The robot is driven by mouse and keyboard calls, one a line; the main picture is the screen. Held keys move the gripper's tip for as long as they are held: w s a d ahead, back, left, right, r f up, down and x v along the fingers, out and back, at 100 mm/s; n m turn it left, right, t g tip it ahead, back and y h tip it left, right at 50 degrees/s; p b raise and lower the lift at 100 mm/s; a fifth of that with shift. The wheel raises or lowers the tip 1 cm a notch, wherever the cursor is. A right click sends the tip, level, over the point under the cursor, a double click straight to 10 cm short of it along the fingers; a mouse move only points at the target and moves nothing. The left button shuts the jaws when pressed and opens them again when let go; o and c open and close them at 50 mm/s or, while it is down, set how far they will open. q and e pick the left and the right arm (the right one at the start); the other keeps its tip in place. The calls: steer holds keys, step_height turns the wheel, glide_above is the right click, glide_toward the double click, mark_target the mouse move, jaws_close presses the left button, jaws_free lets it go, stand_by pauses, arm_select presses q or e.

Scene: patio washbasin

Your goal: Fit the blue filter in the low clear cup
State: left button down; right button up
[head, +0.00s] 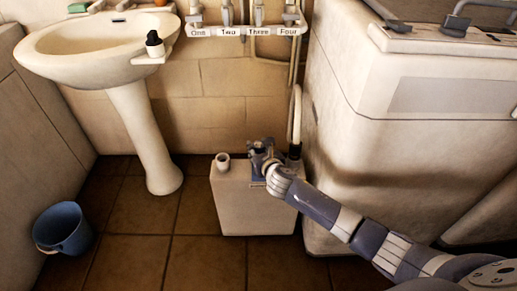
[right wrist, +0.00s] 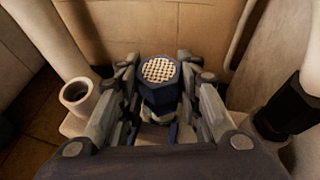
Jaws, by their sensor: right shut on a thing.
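The blue filter (right wrist: 160,71) is a dark blue faceted piece with a pale mesh top. It stands upright between the fingers of my right gripper (head: 262,151), which is shut on it. The right gripper is over the top of a white box (head: 246,212) on the floor. In the head view the filter is hard to make out from the gripper. I cannot make out a low clear cup; the area under the filter is mostly hidden by the fingers. My left gripper is not in view.
A white open spout (head: 223,161) rises from the box's left side, and a black fitting with a hose (head: 295,150) from its right. A washbasin (head: 100,45), a blue bucket (head: 63,229) and a large white cabinet (head: 400,130) stand around. Labelled taps (head: 245,30) hang above.

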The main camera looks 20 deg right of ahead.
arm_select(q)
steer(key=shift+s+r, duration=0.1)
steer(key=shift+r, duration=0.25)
arm_select(e)
steer(key=shift+f, duration=0.1)
stand_by(0.4)
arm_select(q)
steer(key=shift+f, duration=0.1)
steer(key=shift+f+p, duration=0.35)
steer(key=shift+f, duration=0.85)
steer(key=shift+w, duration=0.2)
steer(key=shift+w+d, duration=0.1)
arm_select(e)
steer(key=shift+p, duration=0.3)
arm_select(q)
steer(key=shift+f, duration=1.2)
